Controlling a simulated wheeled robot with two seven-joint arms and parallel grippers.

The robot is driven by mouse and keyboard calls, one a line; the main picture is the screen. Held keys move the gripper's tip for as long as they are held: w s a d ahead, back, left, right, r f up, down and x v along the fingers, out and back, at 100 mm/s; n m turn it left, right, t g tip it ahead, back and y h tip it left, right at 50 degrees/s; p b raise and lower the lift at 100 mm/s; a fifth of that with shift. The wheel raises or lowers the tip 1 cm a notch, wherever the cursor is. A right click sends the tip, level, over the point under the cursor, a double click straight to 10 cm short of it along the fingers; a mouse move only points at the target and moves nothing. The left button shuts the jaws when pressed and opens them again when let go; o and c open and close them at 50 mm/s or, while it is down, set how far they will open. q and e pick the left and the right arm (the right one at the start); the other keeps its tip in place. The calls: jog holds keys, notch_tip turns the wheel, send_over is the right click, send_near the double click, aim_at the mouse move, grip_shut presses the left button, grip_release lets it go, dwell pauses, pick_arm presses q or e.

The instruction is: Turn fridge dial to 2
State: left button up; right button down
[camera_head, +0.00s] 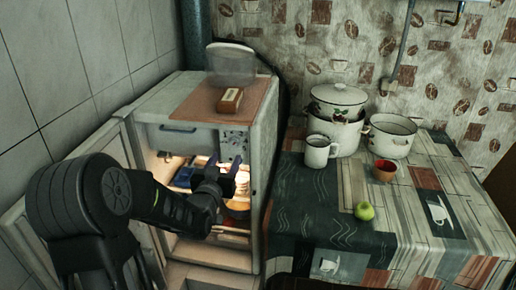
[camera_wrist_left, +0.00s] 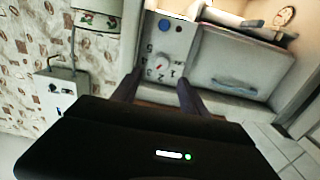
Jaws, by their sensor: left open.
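The fridge (camera_head: 262,135) stands open against the tiled wall, its interior lit. Its pale control panel (camera_head: 234,146) is at the upper right of the opening. In the left wrist view the panel carries a round pale dial (camera_wrist_left: 162,63) with a red mark and numbers around it; which number it points to is too blurred to tell. My left gripper (camera_head: 225,166) is open in front of the panel. In the left wrist view its two fingers (camera_wrist_left: 158,84) are apart, pointing toward the dial with it centred between them. Contact is not visible. My right gripper is in neither view.
The fridge door (camera_head: 85,160) hangs open on the left, beside my left arm. A freezer compartment door (camera_head: 183,138) is left of the panel. A small box (camera_head: 230,100) lies on the fridge top. A table (camera_head: 300,235) with pots and a mug (camera_head: 318,152) stands right.

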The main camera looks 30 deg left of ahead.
aim_at(233, 144)
pick_arm(q)
jog(key=shift+a, duration=0.15)
jog(key=shift+w, duration=0.1)
jog(key=p+x, duration=0.2)
jog(key=x, duration=0.5)
jog(key=shift+w+a, duration=0.15)
jog(key=shift+w, duration=0.1)
grip_shut()
dwell(0.5)
